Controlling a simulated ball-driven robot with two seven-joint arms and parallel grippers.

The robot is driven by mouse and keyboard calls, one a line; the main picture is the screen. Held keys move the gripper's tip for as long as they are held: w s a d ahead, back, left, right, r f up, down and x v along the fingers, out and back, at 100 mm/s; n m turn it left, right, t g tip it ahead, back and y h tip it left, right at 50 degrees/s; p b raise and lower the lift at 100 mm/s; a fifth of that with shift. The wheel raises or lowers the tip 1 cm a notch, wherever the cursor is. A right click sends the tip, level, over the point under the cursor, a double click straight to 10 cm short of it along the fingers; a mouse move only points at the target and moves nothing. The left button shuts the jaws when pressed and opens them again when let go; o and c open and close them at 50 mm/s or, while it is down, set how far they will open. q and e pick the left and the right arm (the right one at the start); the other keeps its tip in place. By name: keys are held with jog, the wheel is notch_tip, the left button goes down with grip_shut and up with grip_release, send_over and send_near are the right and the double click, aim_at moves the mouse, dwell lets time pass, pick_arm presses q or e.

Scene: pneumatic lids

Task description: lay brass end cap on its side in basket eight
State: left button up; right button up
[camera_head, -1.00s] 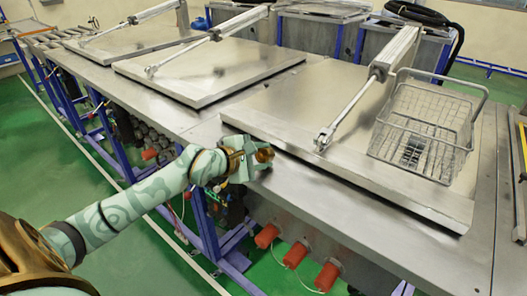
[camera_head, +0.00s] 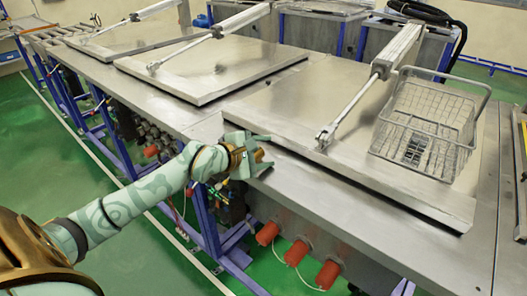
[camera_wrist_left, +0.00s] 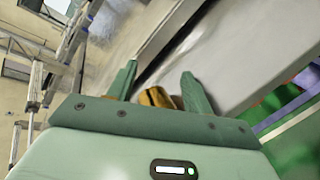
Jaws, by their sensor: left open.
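The brass end cap (camera_head: 259,155) is small and golden, at the front edge of the steel bench. My left gripper (camera_head: 268,153) is there too, its fingers spread on either side of the cap. In the left wrist view the cap (camera_wrist_left: 155,97) shows low between the two open green fingers (camera_wrist_left: 163,78), partly hidden by the gripper body. I cannot tell whether it touches a finger or whether it stands or lies. A wire basket (camera_head: 423,131) sits on the nearest lid at the right; I can read no number on it. My right gripper is not in view.
The nearest steel lid (camera_head: 300,112) lies just beyond the gripper, with a pneumatic cylinder (camera_head: 396,50) slanting over it left of the basket. Another lid (camera_head: 212,70) is farther left. Red-orange plugs (camera_head: 297,254) stick out below the bench's front edge. A black hose (camera_head: 420,13) lies behind.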

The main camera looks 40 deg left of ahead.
pick_arm(q)
jog(key=shift+s+d+f, duration=0.15)
jog(key=shift+f, duration=0.4)
jog(key=shift+s+r, duration=0.1)
jog(key=shift+s, duration=0.15)
jog(key=r+p+v, duration=0.1)
jog(key=p+v, duration=0.3)
jog(key=v, duration=1.2)
jog(key=shift+w, duration=0.2)
